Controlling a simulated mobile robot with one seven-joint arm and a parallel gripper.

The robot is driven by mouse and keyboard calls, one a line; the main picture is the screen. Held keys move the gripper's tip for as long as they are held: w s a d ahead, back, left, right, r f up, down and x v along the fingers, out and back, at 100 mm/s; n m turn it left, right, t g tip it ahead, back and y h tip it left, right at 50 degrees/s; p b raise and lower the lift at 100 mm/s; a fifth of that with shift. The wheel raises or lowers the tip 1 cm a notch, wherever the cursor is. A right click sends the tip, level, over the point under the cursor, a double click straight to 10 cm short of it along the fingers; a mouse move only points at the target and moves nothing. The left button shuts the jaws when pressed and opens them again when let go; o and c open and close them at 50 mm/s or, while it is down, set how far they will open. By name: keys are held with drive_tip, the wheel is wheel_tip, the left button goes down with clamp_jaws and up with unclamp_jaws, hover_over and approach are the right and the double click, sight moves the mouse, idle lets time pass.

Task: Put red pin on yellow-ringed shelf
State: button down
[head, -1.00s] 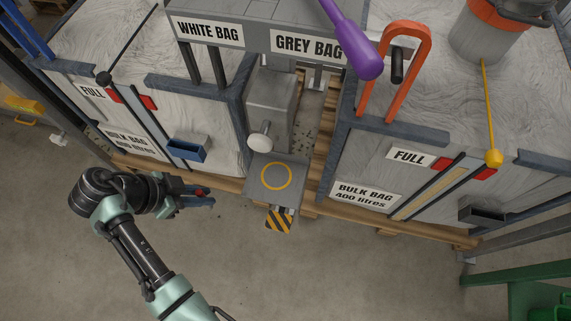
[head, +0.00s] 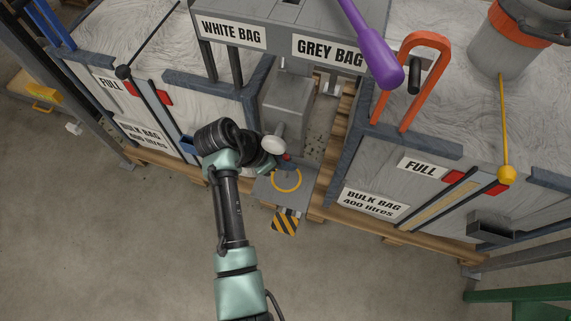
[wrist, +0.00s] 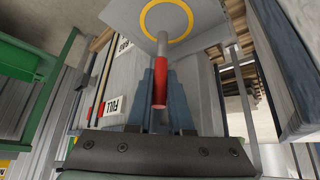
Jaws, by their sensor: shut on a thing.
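The red pin (wrist: 160,88) is between the blue-grey fingers of my gripper (wrist: 161,72) in the wrist view. A grey shaft extends from its red part toward the yellow-ringed shelf (wrist: 120,15). In the head view, the grey shelf (head: 262,191) with its yellow ring sticks out between the two bulk bags. My gripper (head: 276,161) is over the shelf's back left part, beside the ring, and is mostly hidden behind my wrist. A small red bit of the pin (head: 286,157) shows there. I cannot tell whether the pin touches the shelf.
A round pale knob (head: 272,145) on a grey post stands close behind my gripper. A striped black-and-yellow tab (head: 286,222) hangs below the shelf. The blue bracket (head: 187,145) is at left. An orange handle (head: 408,80) and purple bar (head: 372,45) are at right.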

drive_tip(key=shift+f, duration=1.35)
drive_tip(key=shift+f+b, duration=0.15)
drive_tip(key=shift+b, duration=0.15)
drive_tip(key=c, duration=0.8)
unclamp_jaws()
drive_tip(key=shift+a+r, duration=0.1)
drive_tip(key=shift+r, duration=0.2)
drive_tip(key=p+v, duration=0.2)
drive_tip(key=v, duration=0.9)
drive_tip(key=shift+s+a+r, duration=0.15)
drive_tip(key=shift+a+r, duration=0.05)
drive_tip(key=shift+r, duration=0.1)
